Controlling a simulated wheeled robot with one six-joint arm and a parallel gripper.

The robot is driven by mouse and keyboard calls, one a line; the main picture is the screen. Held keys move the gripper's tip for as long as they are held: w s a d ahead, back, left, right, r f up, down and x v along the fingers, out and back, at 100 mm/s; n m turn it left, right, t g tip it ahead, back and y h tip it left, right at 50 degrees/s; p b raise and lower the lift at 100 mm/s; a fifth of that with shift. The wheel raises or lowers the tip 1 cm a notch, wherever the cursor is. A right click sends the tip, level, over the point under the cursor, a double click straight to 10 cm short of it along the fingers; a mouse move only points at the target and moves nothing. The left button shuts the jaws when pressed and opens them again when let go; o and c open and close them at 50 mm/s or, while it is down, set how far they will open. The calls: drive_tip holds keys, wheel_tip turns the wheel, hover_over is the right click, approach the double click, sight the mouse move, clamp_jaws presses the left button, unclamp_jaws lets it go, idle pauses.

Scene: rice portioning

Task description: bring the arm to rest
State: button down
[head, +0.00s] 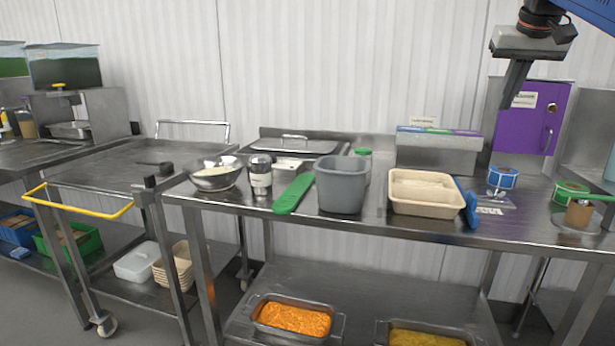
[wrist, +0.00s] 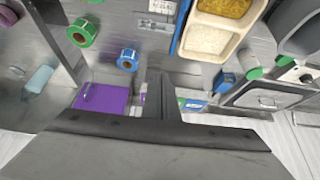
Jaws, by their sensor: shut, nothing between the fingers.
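My gripper (head: 515,88) is raised high at the upper right in the head view, above the back of the steel table (head: 440,228) and in front of a purple box (head: 531,125). Its fingers point down and are shut with nothing between them. In the wrist view the closed fingers (wrist: 162,95) show at the middle, apart from everything on the table. The purple box shows to their left in the wrist view (wrist: 100,98).
The table holds a steel bowl (head: 216,175), a grey bin (head: 342,184), a beige tray (head: 425,205) with rice, a green-handled utensil (head: 293,194) and tape rolls (head: 503,178). A cart (head: 110,166) stands left. The air around my gripper is clear except the nearby purple box.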

drive_tip(key=s+a+f+n, duration=0.1)
drive_tip(key=s+a+f, duration=0.4)
drive_tip(key=s+f, duration=0.4)
drive_tip(key=s+a+f+n+y, duration=0.1)
drive_tip(key=s+a+f, duration=0.3)
drive_tip(key=s+f, duration=0.6)
drive_tip(key=s+a+f+n, duration=0.1)
drive_tip(key=s+a+f, duration=0.4)
drive_tip(key=f, duration=1.8)
drive_tip(key=s, duration=0.4)
drive_tip(key=shift+s+a+g+y, duration=0.25)
drive_tip(key=shift+a+g+y, duration=0.05)
drive_tip(key=shift+g, duration=0.1)
